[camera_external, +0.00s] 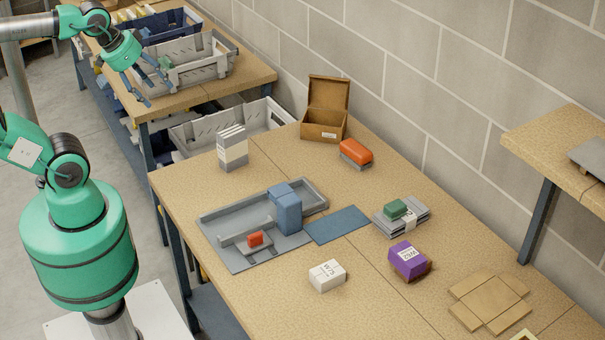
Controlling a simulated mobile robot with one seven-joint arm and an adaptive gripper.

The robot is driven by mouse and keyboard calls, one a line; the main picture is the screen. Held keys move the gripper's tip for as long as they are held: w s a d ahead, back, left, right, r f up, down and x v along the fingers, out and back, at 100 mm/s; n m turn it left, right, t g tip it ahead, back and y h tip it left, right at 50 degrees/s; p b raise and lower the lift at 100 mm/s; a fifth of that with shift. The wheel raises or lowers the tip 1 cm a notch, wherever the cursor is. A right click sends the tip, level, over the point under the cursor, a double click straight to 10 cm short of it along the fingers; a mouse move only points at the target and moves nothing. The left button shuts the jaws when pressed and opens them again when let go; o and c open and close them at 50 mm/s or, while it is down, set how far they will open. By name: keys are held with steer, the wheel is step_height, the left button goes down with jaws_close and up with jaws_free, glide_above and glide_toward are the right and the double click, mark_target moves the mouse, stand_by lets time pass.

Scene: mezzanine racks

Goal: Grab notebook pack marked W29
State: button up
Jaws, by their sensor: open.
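No label clearly reads W29 at this size. An upright grey and white pack (232,148) stands at the back left of the table, its marking not readable. A flat grey pack with a white band (416,219) lies right of the middle, with a green block (395,209) on top. A small white box (327,276) with dark print and a purple pack (409,261) with a white label lie nearer the front. My gripper (160,88) is open and empty, raised at the upper left, in front of the grey crates and away from these packs.
A grey tray (242,266) holds a blue block (287,211) and a red piece (255,238). A blue mat (338,225), open brown box (323,128), orange-topped item (355,150) and flattened carton (488,301) share the table. Block wall (455,85) runs behind.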

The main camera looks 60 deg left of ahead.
steer(key=shift+o, duration=0.2)
steer(key=o, duration=0.4)
steer(key=w+a+f+n+g+p, duration=0.1)
steer(key=w+f+g+p, duration=0.1)
steer(key=w, duration=0.6)
steer(key=w+a+f+g+p, duration=0.1)
steer(key=w+a+f+p, duration=0.1)
steer(key=w, duration=0.6)
steer(key=w+a+f+g+p, duration=0.1)
steer(key=w+f, duration=0.2)
steer(key=f, duration=0.1)
steer(key=w+a+f+p, duration=0.1)
steer(key=w+f, duration=0.2)
steer(key=f, duration=0.1)
steer(key=w+a+f+g+p, duration=0.1)
steer(key=w+f, duration=0.3)
steer(key=shift+a+f+n+g, duration=0.3)
steer(key=shift+f+n, duration=0.05)
steer(key=shift+n, duration=0.05)
steer(key=shift+f, duration=0.15)
